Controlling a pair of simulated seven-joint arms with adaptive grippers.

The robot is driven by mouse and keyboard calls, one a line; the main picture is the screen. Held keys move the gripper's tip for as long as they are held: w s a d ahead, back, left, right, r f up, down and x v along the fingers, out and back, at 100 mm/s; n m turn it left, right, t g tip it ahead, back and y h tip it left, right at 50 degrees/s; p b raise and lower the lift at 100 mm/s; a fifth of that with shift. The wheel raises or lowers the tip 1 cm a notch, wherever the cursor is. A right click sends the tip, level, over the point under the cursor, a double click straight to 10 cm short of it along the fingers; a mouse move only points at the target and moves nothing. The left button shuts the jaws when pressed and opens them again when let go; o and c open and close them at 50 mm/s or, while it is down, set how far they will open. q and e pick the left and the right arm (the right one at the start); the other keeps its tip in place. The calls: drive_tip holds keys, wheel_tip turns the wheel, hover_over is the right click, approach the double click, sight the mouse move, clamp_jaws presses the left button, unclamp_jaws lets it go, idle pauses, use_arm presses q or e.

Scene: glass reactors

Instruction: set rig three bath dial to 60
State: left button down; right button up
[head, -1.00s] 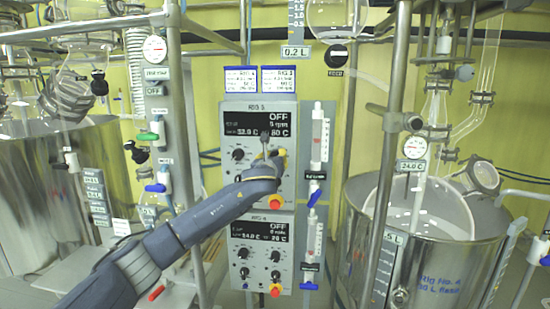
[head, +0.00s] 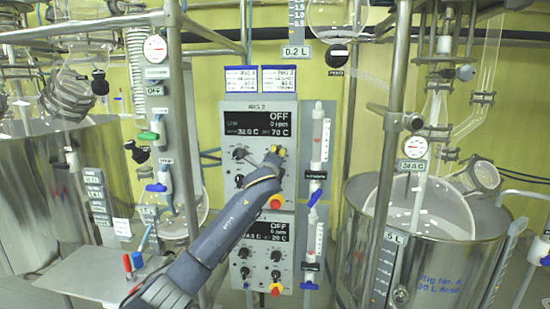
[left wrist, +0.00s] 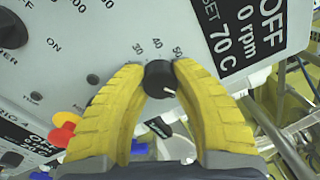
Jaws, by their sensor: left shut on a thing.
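The upper control panel (head: 231,187) is labelled rig 3. Its black display (head: 259,123) reads OFF, 0 rpm, about 32 C and a set value of 70 C. In the left wrist view the display (left wrist: 238,35) also shows SET 70 C. My left gripper (head: 277,152) is at the right side of this panel. In the left wrist view its yellow fingers (left wrist: 162,68) are shut on a small black dial (left wrist: 158,82) with a pale pointer mark. Scale numbers 30, 40 and 50 show beside the dial; the rest is hidden by the fingers.
A second panel (head: 238,270) sits directly below, with a red emergency knob (head: 276,202) between. A flow tube (head: 317,140) with blue valves stands close on the right. A metal post (head: 187,130) stands left, and a steel vessel (head: 450,262) right.

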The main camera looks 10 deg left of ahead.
use_arm(q)
drive_tip(key=n, duration=0.4)
drive_tip(key=shift+a+f+y, duration=0.1)
drive_tip(key=shift+y, duration=0.2)
drive_tip(key=shift+n, duration=2)
drive_tip(key=c, duration=0.9)
unclamp_jaws()
drive_tip(key=shift+s, duration=0.15)
drive_tip(key=s, duration=1.1)
drive_tip(key=shift+s+f, duration=0.3)
drive_tip(key=shift+s, duration=0.05)
